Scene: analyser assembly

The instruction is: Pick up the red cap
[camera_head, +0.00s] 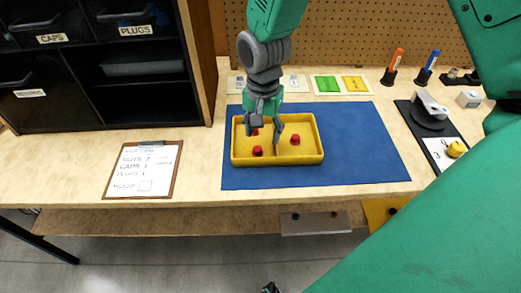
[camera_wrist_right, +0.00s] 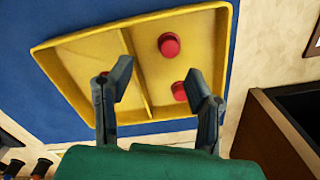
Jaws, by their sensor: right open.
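A yellow tray (camera_head: 317,155) with a divider holds three red caps. Two caps, one nearer the front (camera_head: 257,151) and one farther back (camera_head: 254,132), are in the left compartment; the third cap (camera_head: 295,140) is in the right one. My right gripper (camera_head: 266,125) points down over the tray, open and empty. In the right wrist view, the fingers (camera_wrist_right: 158,82) straddle the divider (camera_wrist_right: 136,72). One cap (camera_wrist_right: 180,91) is beside the right finger, another (camera_wrist_right: 169,45) lies beyond, and the third is mostly hidden behind the left finger. My left gripper is not recognisable.
The tray sits on a blue mat (camera_head: 370,160). A clipboard (camera_head: 145,170) lies left, beside a dark drawer cabinet (camera_head: 95,95). Green and yellow cards (camera_head: 341,84), markers (camera_head: 396,62) and a black device (camera_head: 428,118) stand behind and right. The mat right of the tray is clear.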

